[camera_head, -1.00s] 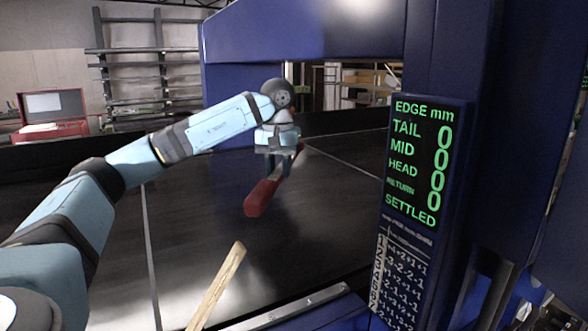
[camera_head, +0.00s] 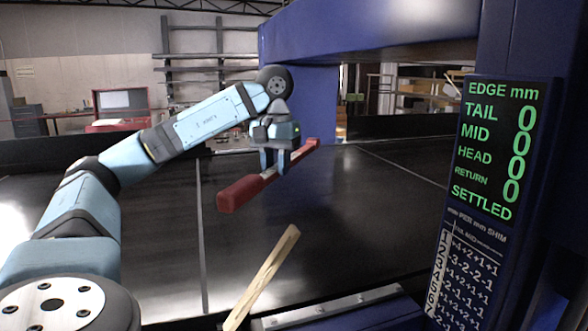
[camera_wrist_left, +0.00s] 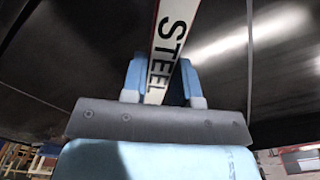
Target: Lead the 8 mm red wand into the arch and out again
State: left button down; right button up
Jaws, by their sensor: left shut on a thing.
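The red wand (camera_head: 240,194) has a thick red block at its near end and a thinner bar with a red tip at its far end. My left gripper (camera_head: 275,168) is shut on the middle of its bar and holds it above the black conveyor belt. In the left wrist view the bar (camera_wrist_left: 172,40) is white with red edges, reads "STEEL", and passes between the fingers (camera_wrist_left: 158,82). The blue arch (camera_head: 300,95) stands behind and right of the wand; the far tip shows in front of its left post. My right gripper is not in view.
A display (camera_head: 495,150) on the right post reads EDGE mm, TAIL, MID, HEAD and RETURN with zeros, and SETTLED. A shim table (camera_head: 470,265) is below it. A wooden stick (camera_head: 262,276) rises at the front. The belt (camera_head: 330,220) is otherwise clear.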

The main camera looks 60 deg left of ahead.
pick_arm(q)
jog(key=s+a+b, duration=0.4)
jog(key=s+b, duration=0.1)
jog(key=s, duration=0.9)
jog(key=shift+s, duration=0.25)
jog(key=shift+a, duration=0.1)
